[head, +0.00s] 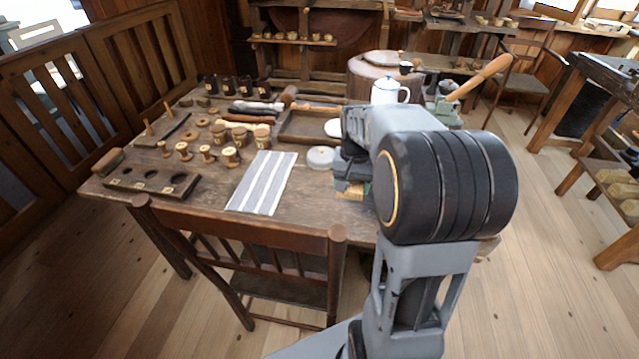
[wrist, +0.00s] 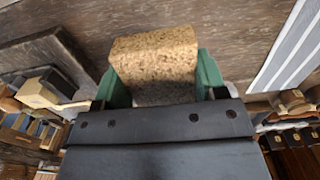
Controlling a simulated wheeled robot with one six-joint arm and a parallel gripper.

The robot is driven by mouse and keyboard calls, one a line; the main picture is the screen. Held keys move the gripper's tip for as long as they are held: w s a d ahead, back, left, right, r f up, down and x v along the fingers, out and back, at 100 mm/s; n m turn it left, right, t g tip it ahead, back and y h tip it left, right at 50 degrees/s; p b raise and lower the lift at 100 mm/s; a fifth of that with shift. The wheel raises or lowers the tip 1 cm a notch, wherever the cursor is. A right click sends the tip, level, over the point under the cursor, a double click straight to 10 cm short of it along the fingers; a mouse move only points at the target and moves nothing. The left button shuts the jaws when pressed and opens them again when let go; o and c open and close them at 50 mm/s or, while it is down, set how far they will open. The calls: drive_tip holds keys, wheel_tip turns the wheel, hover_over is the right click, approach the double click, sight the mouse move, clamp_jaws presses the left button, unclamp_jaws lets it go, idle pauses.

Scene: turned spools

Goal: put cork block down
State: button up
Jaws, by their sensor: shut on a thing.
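The cork block (wrist: 155,58) is a speckled tan block. In the wrist view it sits between the two green fingers of my gripper (wrist: 157,85), which is shut on it. The wooden table top (wrist: 225,20) shows beyond the block; whether the block touches it I cannot tell. In the head view my gripper (head: 350,180) is over the right part of the table (head: 310,207), and a small tan piece of the cork block (head: 349,194) shows under it. My arm hides much of the block and the table's right end.
A tray (head: 300,127) lies behind. Several spools and jars stand to the left, near a holed wooden block (head: 152,181). A chair (head: 245,235) stands at the front edge.

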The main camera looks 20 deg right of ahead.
drive_tip(key=w+a+f, duration=0.2)
drive_tip(key=w+f, duration=0.1)
drive_tip(key=w, duration=0.4)
hover_over(323, 195)
drive_tip(key=f, duration=0.5)
drive_tip(key=shift+s+d, duration=0.1)
drive_tip(key=shift+s, duration=0.15)
drive_tip(key=shift+w+f, duration=0.3)
drive_tip(key=shift+f, duration=0.2)
drive_tip(key=shift+f+b, duration=0.35)
drive_tip(key=shift+f, duration=1.15)
drive_tip(key=shift+f, duration=0.1)
drive_tip(key=shift+f, duration=0.15)
drive_tip(key=o, duration=1)
drive_tip(key=shift+f, duration=0.1)
drive_tip(key=shift+o, duration=0.3)
drive_tip(key=shift+s, duration=0.1)
drive_tip(key=shift+f, duration=0.1)
